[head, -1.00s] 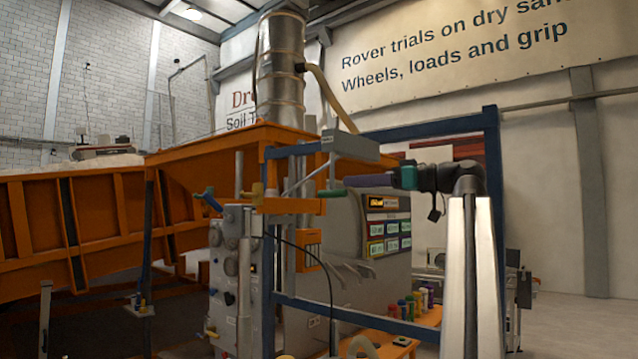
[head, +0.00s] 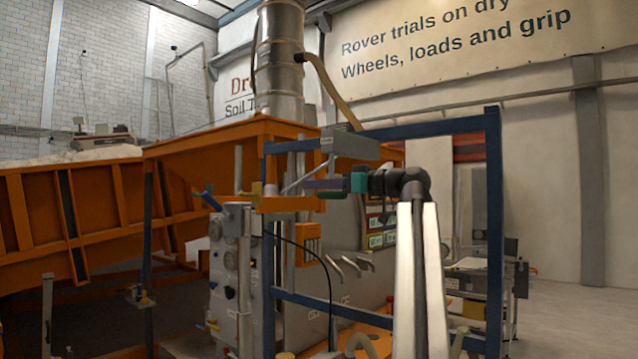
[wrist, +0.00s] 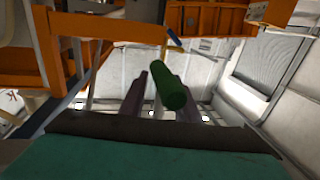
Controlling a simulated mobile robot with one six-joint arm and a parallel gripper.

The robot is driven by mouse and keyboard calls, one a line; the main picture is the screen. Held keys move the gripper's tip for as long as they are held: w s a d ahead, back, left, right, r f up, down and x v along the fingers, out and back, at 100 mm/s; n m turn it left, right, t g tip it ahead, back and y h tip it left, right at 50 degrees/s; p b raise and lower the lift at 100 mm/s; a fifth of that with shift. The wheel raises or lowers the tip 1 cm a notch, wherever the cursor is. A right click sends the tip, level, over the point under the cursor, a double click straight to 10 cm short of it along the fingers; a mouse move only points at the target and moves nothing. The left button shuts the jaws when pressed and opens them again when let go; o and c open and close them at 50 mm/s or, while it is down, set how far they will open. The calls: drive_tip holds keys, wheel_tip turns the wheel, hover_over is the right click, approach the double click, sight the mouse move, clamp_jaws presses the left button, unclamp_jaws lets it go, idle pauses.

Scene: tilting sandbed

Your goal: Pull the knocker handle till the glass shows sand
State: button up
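A green knocker handle (head: 330,194) shows below the orange hopper, by the fingers of my gripper (head: 308,183). In the wrist view the handle (wrist: 171,90) is a dark green cylinder with its near end toward the camera. It overlaps the right finger and lies right of the gap between my fingers (wrist: 152,85). The fingers stand apart, so the gripper is open; I see no grip on the handle, and contact cannot be told. I cannot clearly pick out the glass or any sand in it.
A blue frame (head: 493,220) stands around the work area, with a grey box (head: 350,146) just above my gripper. The orange hopper (head: 210,140) and a grey panel with knobs (head: 230,270) are to the left. Open floor lies at the right.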

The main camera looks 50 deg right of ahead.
clamp_jaws()
drive_tip(key=shift+f, duration=0.1)
drive_tip(key=shift+f+b, duration=1.65)
drive_tip(key=shift+f, duration=0.9)
unclamp_jaws()
drive_tip(key=shift+r, duration=0.1)
